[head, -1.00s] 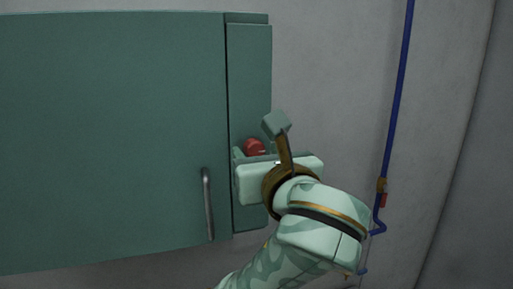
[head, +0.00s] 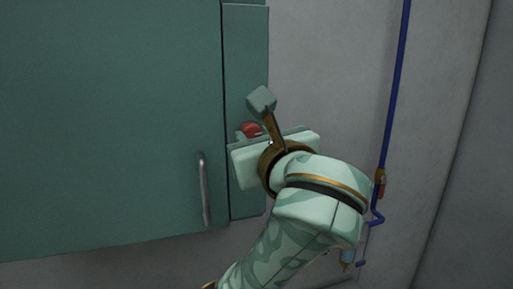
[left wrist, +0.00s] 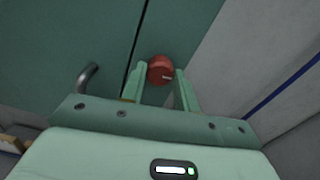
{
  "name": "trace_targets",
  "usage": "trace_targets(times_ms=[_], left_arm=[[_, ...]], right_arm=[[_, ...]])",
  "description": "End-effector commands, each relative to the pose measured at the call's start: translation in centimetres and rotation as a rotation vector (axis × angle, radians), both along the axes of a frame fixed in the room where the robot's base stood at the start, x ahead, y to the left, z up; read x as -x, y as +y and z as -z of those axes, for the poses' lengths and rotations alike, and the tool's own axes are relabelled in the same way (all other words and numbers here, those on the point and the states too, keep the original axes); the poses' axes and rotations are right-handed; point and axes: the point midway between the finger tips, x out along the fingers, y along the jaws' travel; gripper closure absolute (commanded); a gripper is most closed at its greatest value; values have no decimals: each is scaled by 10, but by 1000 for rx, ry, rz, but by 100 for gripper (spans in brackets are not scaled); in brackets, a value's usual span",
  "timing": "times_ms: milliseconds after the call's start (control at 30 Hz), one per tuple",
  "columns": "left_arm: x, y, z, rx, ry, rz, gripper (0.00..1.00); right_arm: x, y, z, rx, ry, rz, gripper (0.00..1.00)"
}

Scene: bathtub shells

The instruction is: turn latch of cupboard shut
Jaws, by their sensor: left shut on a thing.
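The green cupboard door (head: 110,130) fills the left of the head view and lies flush beside the narrow side panel (head: 246,60). A red round latch (head: 250,129) sits on that panel. It also shows in the left wrist view (left wrist: 161,70), between the two fingers. My left gripper (left wrist: 160,88) is at the latch and shut on it, with a finger on each side. In the head view my left gripper (head: 254,137) hides the lower part of the latch. My right gripper is in neither view.
A grey bar handle (head: 204,188) stands out from the door, left of my left gripper; it also shows in the left wrist view (left wrist: 87,78). A blue pipe (head: 396,90) with a valve runs down the grey wall (head: 330,60) at the right.

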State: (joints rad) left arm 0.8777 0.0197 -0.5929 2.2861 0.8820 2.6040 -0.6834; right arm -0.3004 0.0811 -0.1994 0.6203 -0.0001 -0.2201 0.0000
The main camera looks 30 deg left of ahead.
Motion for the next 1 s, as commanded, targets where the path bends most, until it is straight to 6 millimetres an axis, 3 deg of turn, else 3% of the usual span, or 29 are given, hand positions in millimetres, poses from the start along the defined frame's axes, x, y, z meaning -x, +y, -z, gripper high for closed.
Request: trace_targets(times_ms=[33, 400, 1000], left_arm=[[0, 0, 6, 25, -28, 1, 93], [0, 0, 7, 249, -290, 1, 93], [0, 0, 6, 619, -719, 1, 93]], right_arm=[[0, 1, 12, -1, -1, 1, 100], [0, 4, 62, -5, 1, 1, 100], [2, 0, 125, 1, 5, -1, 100]])
